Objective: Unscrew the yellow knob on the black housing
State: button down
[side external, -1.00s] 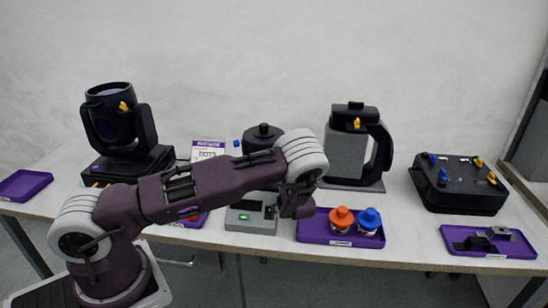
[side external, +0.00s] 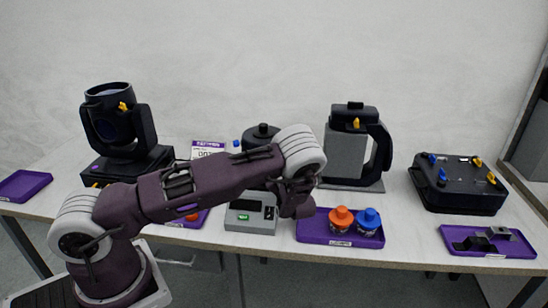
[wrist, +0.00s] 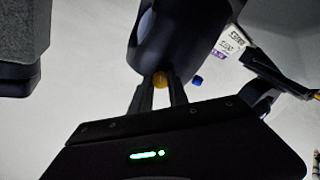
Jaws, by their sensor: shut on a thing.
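The black housing (wrist: 180,38) fills the top middle of the wrist view. In the side view its top (side external: 263,131) shows behind my arm. The yellow knob (wrist: 160,79) is at the housing's lower end in the wrist view. My gripper (wrist: 161,90) is shut on the yellow knob, with one finger on each side of it. The fingers partly cover the knob. In the side view my arm hides the knob and the fingertips.
A purple tray (side external: 312,231) holds an orange and a blue capped piece. A black lamp (side external: 112,118) stands left, a grey-black unit (side external: 345,155) right. A small blue piece (wrist: 197,80) lies near the knob.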

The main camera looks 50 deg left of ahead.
jog(key=n, duration=2.6)
jog(key=shift+a+r+n, duration=0.15)
jog(key=shift+r+n, duration=0.05)
jog(key=shift+n, duration=0.1)
dwell(0.4)
jog(key=c, duration=1.3)
grip_release()
jog(key=shift+o, duration=0.2)
